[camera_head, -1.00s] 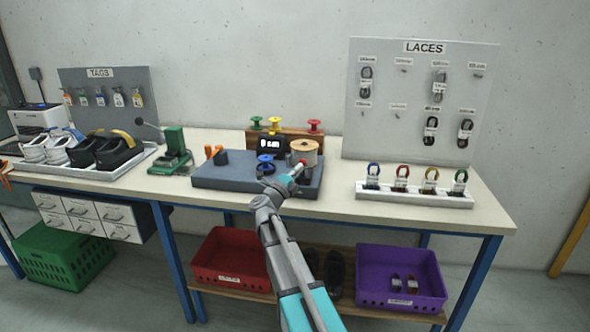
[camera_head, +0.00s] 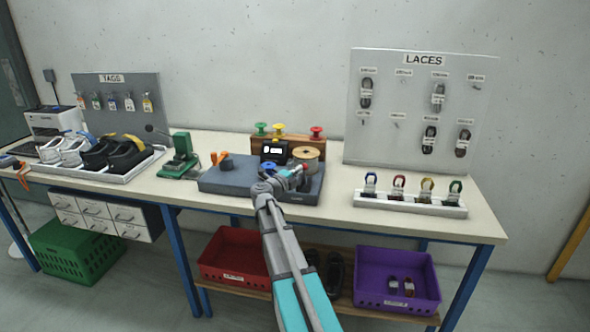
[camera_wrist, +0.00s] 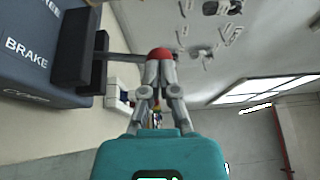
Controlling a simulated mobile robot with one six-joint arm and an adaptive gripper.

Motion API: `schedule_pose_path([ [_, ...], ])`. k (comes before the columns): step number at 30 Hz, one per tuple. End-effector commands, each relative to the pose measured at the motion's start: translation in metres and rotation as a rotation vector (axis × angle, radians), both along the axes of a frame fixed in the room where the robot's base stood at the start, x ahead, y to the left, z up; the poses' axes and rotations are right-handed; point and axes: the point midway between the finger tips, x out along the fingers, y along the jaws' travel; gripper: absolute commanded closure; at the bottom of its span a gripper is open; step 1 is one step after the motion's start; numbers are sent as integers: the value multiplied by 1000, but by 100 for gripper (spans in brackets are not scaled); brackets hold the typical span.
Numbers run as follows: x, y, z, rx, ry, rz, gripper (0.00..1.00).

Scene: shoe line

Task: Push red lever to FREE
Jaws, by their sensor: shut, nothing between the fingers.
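The red lever's knob (camera_wrist: 160,53) is at the tips of my gripper (camera_wrist: 158,62) in the wrist view. A grey rod (camera_wrist: 122,57) runs from the knob to a black block (camera_wrist: 77,50) on the machine's dark side. The word BRAKE and part of a word ending in EE are printed on that side. My gripper's fingers are closed together against or just before the knob; whether they touch cannot be told. In the head view my gripper (camera_head: 298,174) is at the right part of the grey-blue machine base (camera_head: 235,179), largely hiding the lever.
A tan spool (camera_head: 306,153) and a small black display (camera_head: 273,151) stand close behind my gripper. A white lace tray (camera_head: 410,203) lies to the right, a green device (camera_head: 180,157) to the left. Bare bench top lies between the machine and the lace tray.

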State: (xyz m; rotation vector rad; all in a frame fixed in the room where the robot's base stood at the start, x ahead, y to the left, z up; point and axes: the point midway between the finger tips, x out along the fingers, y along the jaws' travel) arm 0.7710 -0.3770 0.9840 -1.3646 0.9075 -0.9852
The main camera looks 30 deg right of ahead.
Motion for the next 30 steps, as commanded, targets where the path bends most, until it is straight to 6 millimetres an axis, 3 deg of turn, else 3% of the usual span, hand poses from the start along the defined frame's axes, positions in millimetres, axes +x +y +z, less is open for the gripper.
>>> schedule_pose_path([
  [11,-4,-20,5,45,43,-22,100],
  [30,16,-8,9,122,122,7,100],
])
